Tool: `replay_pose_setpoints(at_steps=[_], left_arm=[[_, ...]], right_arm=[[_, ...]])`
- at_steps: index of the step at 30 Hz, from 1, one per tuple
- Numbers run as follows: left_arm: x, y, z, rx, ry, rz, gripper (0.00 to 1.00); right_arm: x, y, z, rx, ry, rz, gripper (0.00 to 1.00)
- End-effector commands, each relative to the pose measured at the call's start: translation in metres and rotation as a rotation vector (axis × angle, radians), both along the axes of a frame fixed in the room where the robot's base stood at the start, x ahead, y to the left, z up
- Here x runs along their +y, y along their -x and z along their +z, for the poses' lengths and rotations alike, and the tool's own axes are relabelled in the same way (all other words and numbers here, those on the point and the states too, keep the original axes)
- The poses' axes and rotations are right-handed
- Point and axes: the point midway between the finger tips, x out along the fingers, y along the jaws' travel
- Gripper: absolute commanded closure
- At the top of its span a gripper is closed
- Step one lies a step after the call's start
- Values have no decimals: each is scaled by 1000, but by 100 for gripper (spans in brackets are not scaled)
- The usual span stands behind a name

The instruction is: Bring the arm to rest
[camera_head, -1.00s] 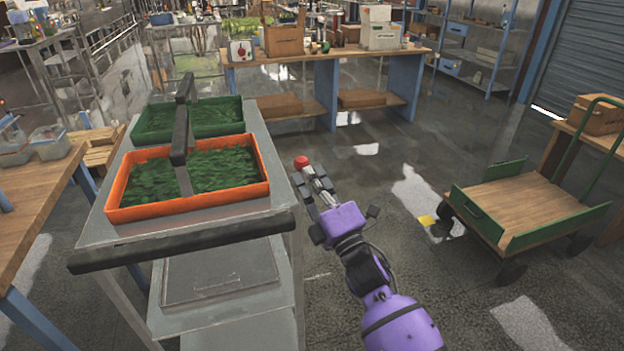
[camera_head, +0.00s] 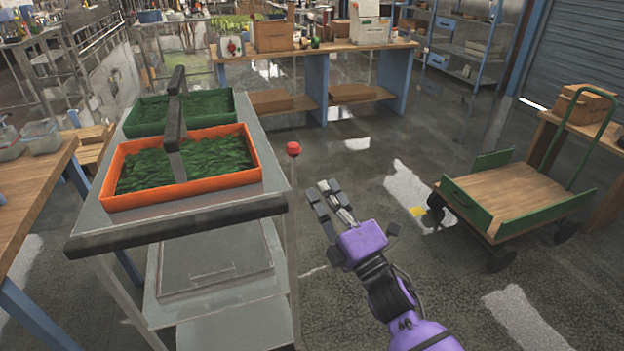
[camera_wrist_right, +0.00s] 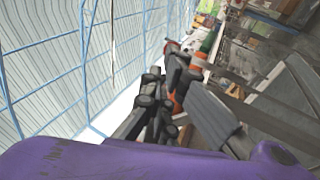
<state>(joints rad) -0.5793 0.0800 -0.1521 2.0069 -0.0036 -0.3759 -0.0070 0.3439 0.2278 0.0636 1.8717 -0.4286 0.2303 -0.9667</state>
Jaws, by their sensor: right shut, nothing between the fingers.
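My right gripper (camera_head: 325,190) is at the end of the purple right arm, in the middle of the head view. It is shut and empty, over open floor to the right of the grey machine. A red button (camera_head: 293,149) on a thin post stands just beyond the fingertips, with a gap between. In the right wrist view my right gripper (camera_wrist_right: 152,90) shows its dark finger links, with the machine behind them. My left gripper is not in view.
The grey machine (camera_head: 190,217) carries an orange tray (camera_head: 240,188) and a green tray (camera_head: 130,129) of green leafy material. A wooden table (camera_head: 40,190) is at left. A wood-decked cart (camera_head: 515,205) is at right. Free floor lies between machine and cart.

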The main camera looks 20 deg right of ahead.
Motion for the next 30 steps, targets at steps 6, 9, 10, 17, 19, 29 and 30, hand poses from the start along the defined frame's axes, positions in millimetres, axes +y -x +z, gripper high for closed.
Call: replay_pose_setpoints(at_steps=[6, 9, 10, 17, 19, 29, 30], left_arm=[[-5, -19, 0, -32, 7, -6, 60], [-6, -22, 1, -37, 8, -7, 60], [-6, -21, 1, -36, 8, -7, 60], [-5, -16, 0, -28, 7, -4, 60], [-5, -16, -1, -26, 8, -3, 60], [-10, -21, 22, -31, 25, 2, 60], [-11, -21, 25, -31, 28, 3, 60]], right_arm=[[-7, 31, -8, 2, 1, -1, 100], [-9, 36, -8, 0, 1, 0, 100], [-9, 37, -8, 0, 1, 0, 100], [-14, 35, -13, 46, -92, 15, 100], [-19, 30, -23, 113, -211, 27, 100], [-29, 108, -175, 681, -997, -65, 100], [-28, 128, -194, 743, -1079, -97, 100]])
